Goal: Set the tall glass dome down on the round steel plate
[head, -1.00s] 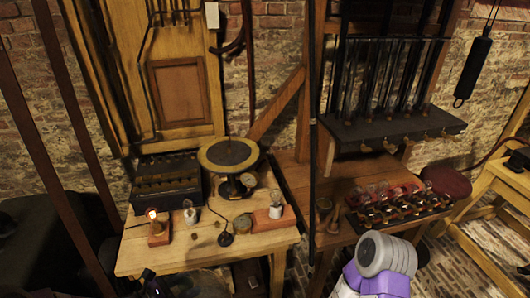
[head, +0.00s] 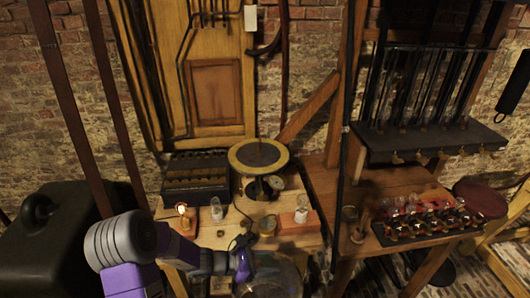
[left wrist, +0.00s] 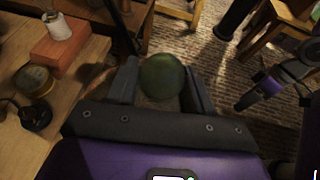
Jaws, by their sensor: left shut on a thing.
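The round steel plate (head: 258,155) is a dark disc with a yellowish rim, raised on a stand at the back of the wooden table. Nothing stands on it. My left gripper (head: 243,262) is low at the table's front edge, in front of and below the plate. It is shut on the knob of the glass dome (head: 272,278), a clear shape at the bottom edge of the head view, partly cut off. In the left wrist view the greenish round knob (left wrist: 162,75) sits between the two fingers. Part of my right arm (left wrist: 265,90) shows there; its jaws are unclear.
Near the plate stand a dark ribbed box (head: 196,180), a lit bulb (head: 183,218), a small white-based bulb (head: 216,210), a red block with a bulb (head: 299,218) and a round gauge (head: 274,184). A dark post (head: 342,190) rises right of the table.

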